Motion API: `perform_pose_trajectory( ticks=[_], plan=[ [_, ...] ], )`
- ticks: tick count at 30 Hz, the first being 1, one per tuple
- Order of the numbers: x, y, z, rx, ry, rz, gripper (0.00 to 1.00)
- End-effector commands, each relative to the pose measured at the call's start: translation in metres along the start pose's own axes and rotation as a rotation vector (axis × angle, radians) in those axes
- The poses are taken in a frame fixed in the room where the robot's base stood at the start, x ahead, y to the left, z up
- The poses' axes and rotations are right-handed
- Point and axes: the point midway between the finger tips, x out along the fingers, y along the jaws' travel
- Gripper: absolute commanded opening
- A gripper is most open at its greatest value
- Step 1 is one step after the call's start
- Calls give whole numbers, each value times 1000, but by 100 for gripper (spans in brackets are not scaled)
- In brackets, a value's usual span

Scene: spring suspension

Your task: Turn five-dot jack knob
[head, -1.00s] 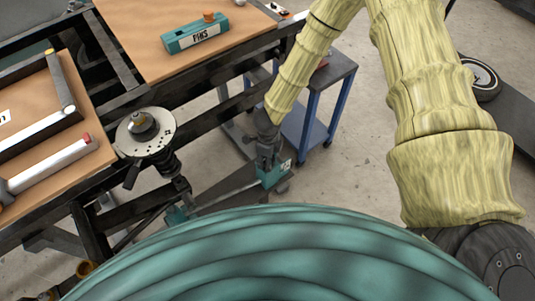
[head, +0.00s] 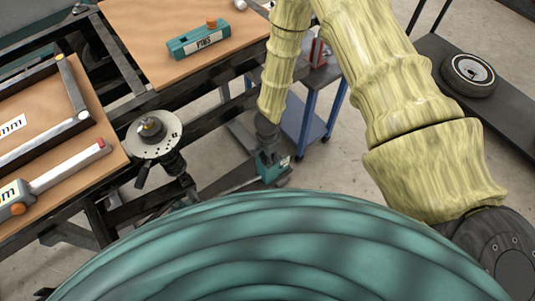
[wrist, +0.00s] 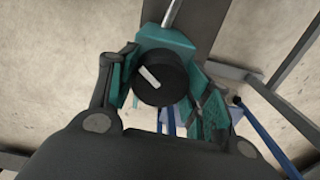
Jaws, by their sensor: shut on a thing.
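A black round knob (wrist: 163,82) with a white index line sits on a teal jack body (wrist: 168,40) in the wrist view. My gripper (wrist: 170,94) has a finger on each side of the knob and is shut on it. In the head view, my gripper (head: 267,148) is low beside the bench frame, at the teal jack (head: 276,172). The knob is hidden there by my gripper. I cannot make out any five-dot mark in either view.
A round metal plate with a hub (head: 154,135) stands left of my gripper. A teal PINS box (head: 198,41) lies on the bench. A blue-legged cart (head: 308,115) stands close behind my gripper. A small wheel (head: 469,73) rests on a dark platform at right.

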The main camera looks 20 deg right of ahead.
Motion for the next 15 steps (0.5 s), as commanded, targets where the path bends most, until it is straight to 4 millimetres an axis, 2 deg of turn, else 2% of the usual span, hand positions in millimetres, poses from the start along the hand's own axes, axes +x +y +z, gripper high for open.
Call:
perform_pose_trajectory(
  ticks=[15],
  plan=[
    [2, -1, -1, -475, 3, -1, 25]
  ],
)
